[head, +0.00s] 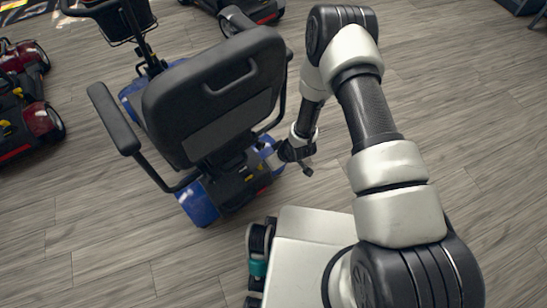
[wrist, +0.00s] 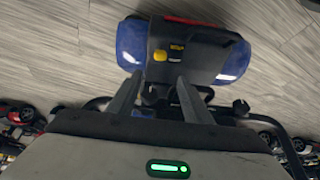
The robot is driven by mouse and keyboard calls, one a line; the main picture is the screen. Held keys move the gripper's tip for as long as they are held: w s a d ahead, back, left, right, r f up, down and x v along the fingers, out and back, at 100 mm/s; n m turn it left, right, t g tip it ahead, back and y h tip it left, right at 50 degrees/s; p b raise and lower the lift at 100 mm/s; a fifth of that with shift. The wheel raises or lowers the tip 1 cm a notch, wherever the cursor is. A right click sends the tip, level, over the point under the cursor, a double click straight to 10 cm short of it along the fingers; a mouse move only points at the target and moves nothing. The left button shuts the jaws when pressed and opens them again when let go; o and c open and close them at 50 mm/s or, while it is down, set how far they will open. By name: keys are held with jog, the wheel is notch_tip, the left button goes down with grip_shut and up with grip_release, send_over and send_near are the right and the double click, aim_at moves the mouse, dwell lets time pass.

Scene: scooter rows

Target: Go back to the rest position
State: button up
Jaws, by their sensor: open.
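My gripper (head: 297,161) is at the lower end of my arm, beside the rear of a blue mobility scooter (head: 200,203). In the wrist view the two fingers of my gripper (wrist: 159,82) stand apart with nothing held between them. Beyond them is the scooter's blue and black rear body (wrist: 186,52), with a yellow lever (wrist: 160,55) and a yellow label. In the head view the scooter's black seat back (head: 215,95) hides part of its body. I cannot tell whether my fingers touch the scooter.
A red scooter (head: 38,120) stands at the far left, and another scooter (head: 262,12) is at the top. An armrest (head: 113,118) sticks out on the blue scooter's left. Wood-look floor (head: 480,130) is clear on the right.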

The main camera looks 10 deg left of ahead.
dwell(0.4)
jog(key=w+d+r+m+t+h, duration=0.1)
jog(key=w+d+r, duration=0.25)
jog(key=r, duration=0.75)
jog(key=w+d+r+m+h, duration=0.15)
jog(key=d+r, duration=0.25)
jog(key=r, duration=0.6)
jog(key=w+d+r+m+t, duration=0.1)
jog(key=w+d+r, duration=0.25)
jog(key=r, duration=0.75)
jog(key=s+d+r+m+h, duration=0.1)
jog(key=s+d+r, duration=0.2)
jog(key=s+r, duration=0.3)
jog(key=s+d+r+m, duration=0.2)
jog(key=s+d+r, duration=0.2)
jog(key=r, duration=0.3)
jog(key=s+d+r+m+h, duration=0.1)
jog(key=s+d+r, duration=0.2)
jog(key=s+r, duration=0.3)
jog(key=s+d+r+m, duration=0.2)
jog(key=s+r, duration=0.3)
jog(key=s, duration=0.4)
notch_tip(320, 180, up, 20)
jog(key=p, duration=2)
jog(key=shift+s+f, duration=0.2)
jog(key=shift+f, duration=0.05)
jog(key=shift+a+y, duration=0.1)
jog(key=shift+y, duration=0.15)
